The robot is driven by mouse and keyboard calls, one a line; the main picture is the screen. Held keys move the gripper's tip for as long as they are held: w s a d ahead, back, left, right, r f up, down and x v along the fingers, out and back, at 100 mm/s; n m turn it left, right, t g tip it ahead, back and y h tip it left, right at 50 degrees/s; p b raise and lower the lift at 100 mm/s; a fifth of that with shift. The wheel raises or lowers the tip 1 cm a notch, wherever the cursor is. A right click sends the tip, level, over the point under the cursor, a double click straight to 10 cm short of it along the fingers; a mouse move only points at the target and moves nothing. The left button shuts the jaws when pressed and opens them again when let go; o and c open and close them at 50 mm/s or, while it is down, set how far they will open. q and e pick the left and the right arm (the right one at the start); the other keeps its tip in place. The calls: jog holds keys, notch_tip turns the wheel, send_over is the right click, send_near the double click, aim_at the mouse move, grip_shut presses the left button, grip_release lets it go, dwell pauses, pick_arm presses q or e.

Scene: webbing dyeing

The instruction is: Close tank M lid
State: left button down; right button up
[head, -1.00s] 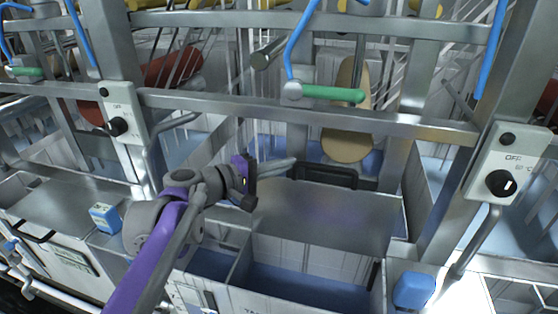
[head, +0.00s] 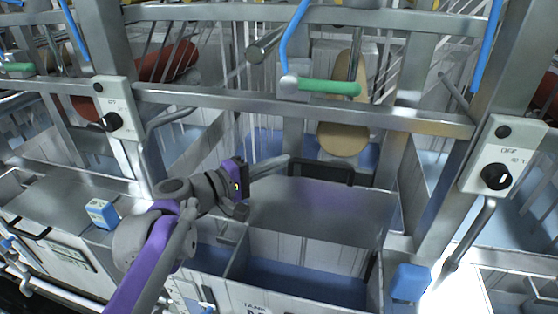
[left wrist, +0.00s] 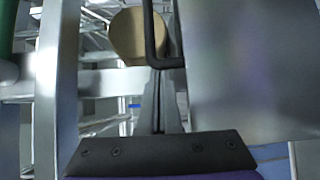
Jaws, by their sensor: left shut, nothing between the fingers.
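The tank lid (head: 325,205) is a flat grey metal plate with a black bar handle (head: 322,170) at its back edge. It lies behind the tank's front opening (head: 300,283), which is uncovered and shows blue inside. The label on the tank front is only partly readable. My left gripper (head: 242,181) is shut and empty, above the lid's left side and left of the handle. In the left wrist view, the shut fingers (left wrist: 158,95) point toward the black handle (left wrist: 154,50), with the lid plate (left wrist: 250,70) at right. I cannot tell whether they touch. My right gripper is not in view.
Metal posts and a crossbar (head: 300,108) stand behind the lid. A green handle (head: 328,88) hangs above it. Control boxes with black knobs stand at left (head: 117,108) and right (head: 500,157). A blue block (head: 410,283) sits right of the opening.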

pick_arm(q)
jog(key=s+a+f+m+h+b, duration=0.2)
jog(key=s+f+m+h+b, duration=0.3)
jog(key=s, duration=0.4)
jog(key=s+a+f+m+h+b, duration=0.1)
jog(key=s+f+m+h+b, duration=0.15)
jog(key=s+m+h, duration=0.4)
jog(key=s+f+y+b, duration=0.1)
jog(key=s+f+b, duration=0.1)
jog(key=f, duration=0.4)
jog(key=s+a+f+b, duration=0.1)
jog(key=s+f+b, duration=0.2)
jog(key=f+b, duration=0.2)
jog(key=shift+s+f+g+y, duration=0.3)
jog(key=shift+f+y, duration=0.05)
jog(key=shift+f, duration=0.5)
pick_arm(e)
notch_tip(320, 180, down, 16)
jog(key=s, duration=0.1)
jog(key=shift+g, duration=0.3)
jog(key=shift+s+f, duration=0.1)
pick_arm(q)
jog(key=shift+f, duration=0.1)
jog(key=b+v, duration=0.2)
jog(key=v, duration=0.8)
jog(key=shift+s+a+b, duration=0.15)
jog(key=shift+a+b, duration=0.15)
jog(key=shift+a, duration=0.05)
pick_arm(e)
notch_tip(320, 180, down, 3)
